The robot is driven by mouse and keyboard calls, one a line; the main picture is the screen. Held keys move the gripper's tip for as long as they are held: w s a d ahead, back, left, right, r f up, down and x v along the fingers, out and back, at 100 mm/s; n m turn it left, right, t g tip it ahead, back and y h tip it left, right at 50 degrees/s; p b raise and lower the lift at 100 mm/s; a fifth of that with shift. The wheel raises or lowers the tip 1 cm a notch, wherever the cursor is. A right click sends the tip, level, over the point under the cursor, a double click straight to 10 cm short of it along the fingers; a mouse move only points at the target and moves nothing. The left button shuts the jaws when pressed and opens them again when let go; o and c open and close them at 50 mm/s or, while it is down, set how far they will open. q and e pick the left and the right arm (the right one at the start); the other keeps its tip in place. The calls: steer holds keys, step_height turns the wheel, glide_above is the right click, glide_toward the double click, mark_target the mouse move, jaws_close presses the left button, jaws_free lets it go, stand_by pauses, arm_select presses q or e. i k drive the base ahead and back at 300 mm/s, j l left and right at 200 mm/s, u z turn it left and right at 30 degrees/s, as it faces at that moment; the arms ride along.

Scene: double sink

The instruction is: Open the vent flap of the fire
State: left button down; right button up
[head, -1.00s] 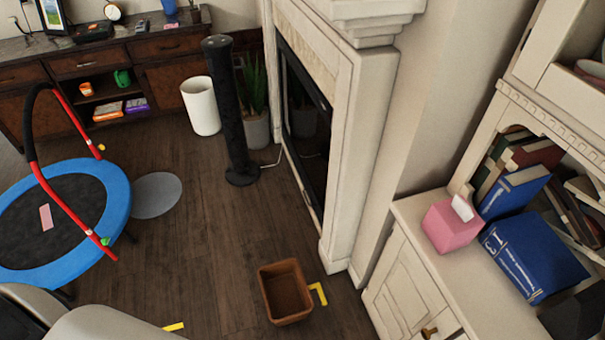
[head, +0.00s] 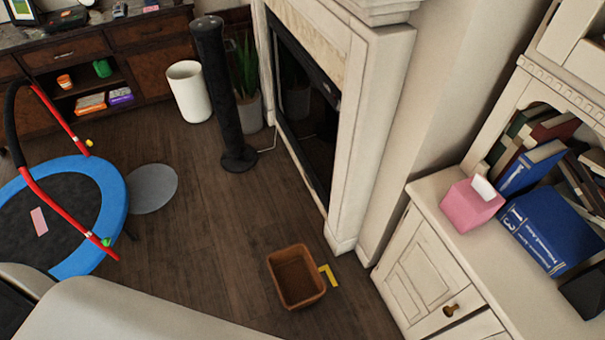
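The fireplace (head: 352,120) stands in the upper middle of the head view, with a pale surround and a dark glass front (head: 303,110) seen at a steep angle. A vent flap cannot be made out on it. Neither of my grippers is in view. A grey-white rounded shape at the bottom left looks like part of my own body.
A brown square bin (head: 295,277) stands on the floor before the fireplace. A black tower fan (head: 222,95), white bin (head: 189,91) and potted plant (head: 247,85) stand farther back. A trampoline (head: 108,190) is at left, a white cabinet (head: 420,265) at right.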

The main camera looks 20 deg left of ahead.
mark_target(319, 190)
steer(key=j+z, duration=0.25)
steer(key=j, duration=0.45)
steer(key=i+j+z, duration=0.1)
steer(key=j+z, duration=0.15)
steer(key=j, duration=0.45)
steer(key=j+z, duration=0.2)
steer(key=j, duration=0.5)
steer(key=k+j+z, duration=0.25)
steer(key=j, duration=0.45)
steer(key=i, duration=0.1)
